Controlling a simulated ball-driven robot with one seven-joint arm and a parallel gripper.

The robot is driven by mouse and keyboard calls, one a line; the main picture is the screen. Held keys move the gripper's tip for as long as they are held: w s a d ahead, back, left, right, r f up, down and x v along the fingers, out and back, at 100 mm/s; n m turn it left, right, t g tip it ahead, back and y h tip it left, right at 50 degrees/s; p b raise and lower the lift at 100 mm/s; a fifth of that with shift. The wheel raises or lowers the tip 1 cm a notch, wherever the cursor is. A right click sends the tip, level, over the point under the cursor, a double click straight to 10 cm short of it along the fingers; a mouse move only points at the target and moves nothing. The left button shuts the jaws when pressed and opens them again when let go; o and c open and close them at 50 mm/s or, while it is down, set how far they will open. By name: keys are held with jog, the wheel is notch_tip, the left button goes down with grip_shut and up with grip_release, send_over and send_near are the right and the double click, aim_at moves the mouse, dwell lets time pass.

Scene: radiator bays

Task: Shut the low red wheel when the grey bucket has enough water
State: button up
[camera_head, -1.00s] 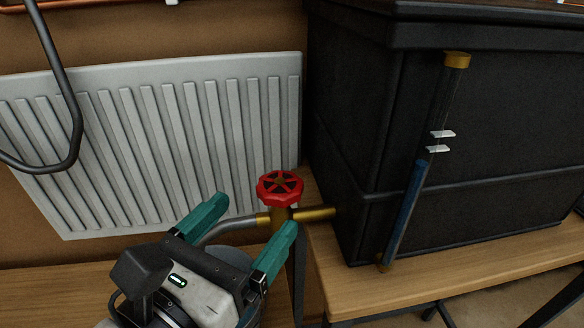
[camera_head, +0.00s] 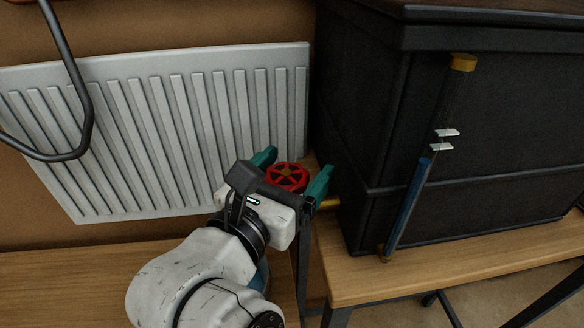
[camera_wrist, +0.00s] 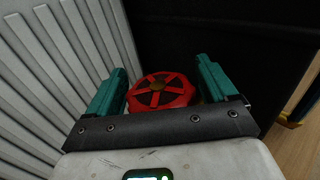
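The red wheel (camera_head: 287,177) sits on a brass valve whose pipe (camera_head: 358,203) joins the black tank. My gripper (camera_head: 292,168) is open, with one teal finger on each side of the wheel. The wrist view shows the wheel (camera_wrist: 160,92) between the spread fingers (camera_wrist: 161,80); whether either finger touches its rim I cannot tell. The grey bucket cannot be made out; my arm covers the area below the valve. A bluish patch shows beside my arm there, too hidden to identify.
The black tank (camera_head: 480,130) stands on a wooden bench (camera_head: 440,262) at right. Its sight tube holds a blue column (camera_head: 408,205) ending just below two white markers (camera_head: 443,139). A white radiator (camera_head: 170,130) is behind at left, with a dark bent bar (camera_head: 88,90) before it.

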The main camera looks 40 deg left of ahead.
jog(key=c, duration=0.9)
jog(key=shift+c, duration=0.2)
